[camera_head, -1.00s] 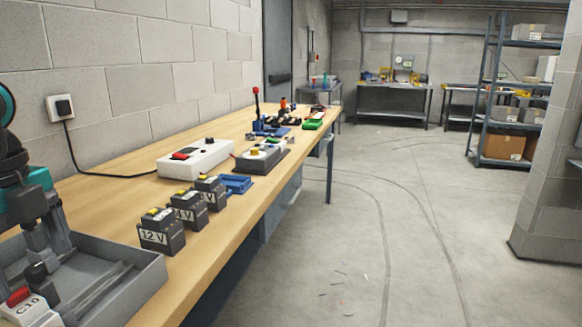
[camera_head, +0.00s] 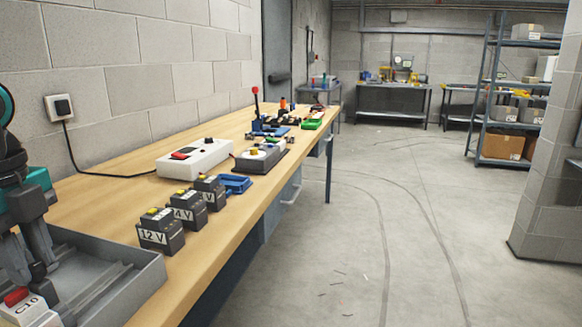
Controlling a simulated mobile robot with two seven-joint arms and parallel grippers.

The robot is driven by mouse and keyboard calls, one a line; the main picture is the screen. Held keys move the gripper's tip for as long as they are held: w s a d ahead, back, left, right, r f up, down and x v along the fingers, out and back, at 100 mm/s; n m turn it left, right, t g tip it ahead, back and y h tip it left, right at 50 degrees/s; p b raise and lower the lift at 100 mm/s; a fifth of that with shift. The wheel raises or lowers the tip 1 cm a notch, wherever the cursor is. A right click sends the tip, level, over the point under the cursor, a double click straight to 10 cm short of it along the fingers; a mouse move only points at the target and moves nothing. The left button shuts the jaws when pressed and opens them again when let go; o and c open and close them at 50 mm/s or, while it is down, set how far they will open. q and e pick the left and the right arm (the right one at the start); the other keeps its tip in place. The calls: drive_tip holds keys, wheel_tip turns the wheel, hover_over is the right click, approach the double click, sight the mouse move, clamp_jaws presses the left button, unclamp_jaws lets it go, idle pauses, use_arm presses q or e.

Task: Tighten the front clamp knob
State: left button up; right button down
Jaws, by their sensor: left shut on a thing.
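My left gripper (camera_head: 36,264) is at the left edge, pointing down over a grey metal fixture (camera_head: 135,293) on the near end of the bench. Its fingers are closed on a small black knob (camera_head: 38,271) in the fixture, which I take to be the front clamp knob. The fingers cover part of the knob, so its turn and tightness cannot be seen. A small white box with a red top (camera_head: 20,308), marked C10, sits in front of the knob. My right gripper is not in view.
Several black battery blocks (camera_head: 160,235) stand on the wooden bench (camera_head: 95,205) right of the fixture. A wall socket's cable runs to that box. The floor right of the bench is mostly clear.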

use_arm(q)
drive_tip(key=shift+c, duration=0.7)
drive_tip(key=shift+s+f+b, duration=0.1)
drive_tip(key=shift+s+b, duration=0.1)
drive_tip(key=shift+b, duration=0.1)
drive_tip(key=shift+m, duration=1)
drive_tip(key=o, duration=0.3)
drive_tip(key=shift+m, duration=0.4)
drive_tip(key=o, duration=0.3)
drive_tip(key=shift+s+a, duration=0.1)
drive_tip(key=shift+s, duration=0.05)
drive_tip(key=o, duration=0.9)
